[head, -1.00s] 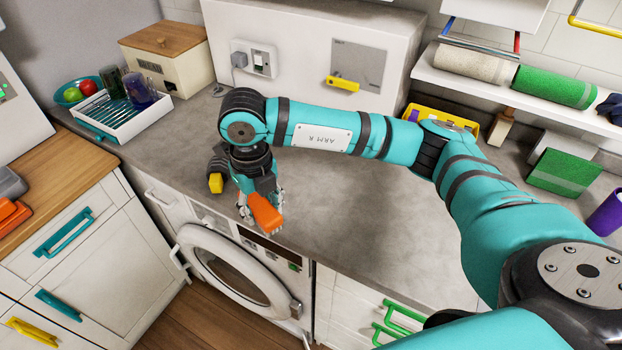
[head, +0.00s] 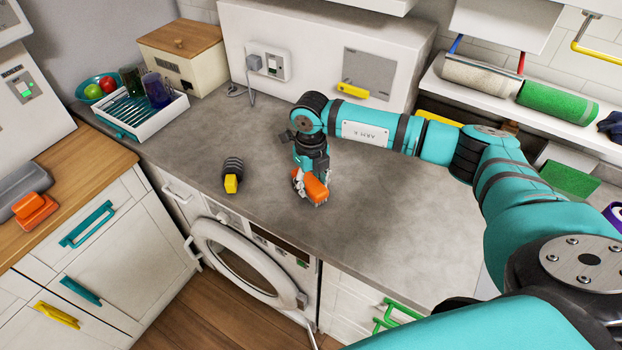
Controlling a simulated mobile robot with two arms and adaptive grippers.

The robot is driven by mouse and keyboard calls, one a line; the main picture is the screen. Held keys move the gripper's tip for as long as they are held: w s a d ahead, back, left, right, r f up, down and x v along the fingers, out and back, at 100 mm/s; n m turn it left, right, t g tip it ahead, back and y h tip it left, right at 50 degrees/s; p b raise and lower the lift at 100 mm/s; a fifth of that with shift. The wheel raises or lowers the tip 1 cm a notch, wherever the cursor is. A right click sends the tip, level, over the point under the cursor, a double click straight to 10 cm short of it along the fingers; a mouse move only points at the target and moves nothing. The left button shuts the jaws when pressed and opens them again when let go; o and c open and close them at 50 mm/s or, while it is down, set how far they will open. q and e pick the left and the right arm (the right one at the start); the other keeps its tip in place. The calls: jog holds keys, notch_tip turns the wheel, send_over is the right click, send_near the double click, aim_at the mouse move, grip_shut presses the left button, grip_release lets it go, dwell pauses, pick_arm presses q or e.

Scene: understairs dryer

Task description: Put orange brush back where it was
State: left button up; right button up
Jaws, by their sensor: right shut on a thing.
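The orange brush (head: 317,187) is in my right gripper (head: 311,187), which is shut on it and points down at the grey worktop (head: 380,235). The brush is low over or on the worktop, above the right part of the washing machine; I cannot tell whether it touches. The gripper's fingers and wrist hide part of it. My left gripper is not in view.
A yellow and dark brush-like thing (head: 231,176) lies to the left on the worktop. A white dish rack (head: 145,118) stands at the back left. An orange thing (head: 35,208) sits on the wooden counter. The washing machine door (head: 240,262) is below.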

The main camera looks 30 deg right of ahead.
aim_at(311, 181)
jog(key=shift+f, duration=0.1)
jog(key=o, duration=0.6)
jog(key=shift+f, duration=0.1)
jog(key=shift+c, duration=0.2)
jog(key=o, duration=0.4)
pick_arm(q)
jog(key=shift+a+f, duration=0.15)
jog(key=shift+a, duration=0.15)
pick_arm(e)
jog(key=shift+r, duration=0.55)
pick_arm(q)
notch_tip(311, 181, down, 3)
jog(key=b, duration=0.3)
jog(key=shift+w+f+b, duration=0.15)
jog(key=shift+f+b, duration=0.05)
jog(key=shift+b, duration=0.2)
pick_arm(e)
notch_tip(311, 181, up, 11)
jog(key=shift+r, duration=0.2)
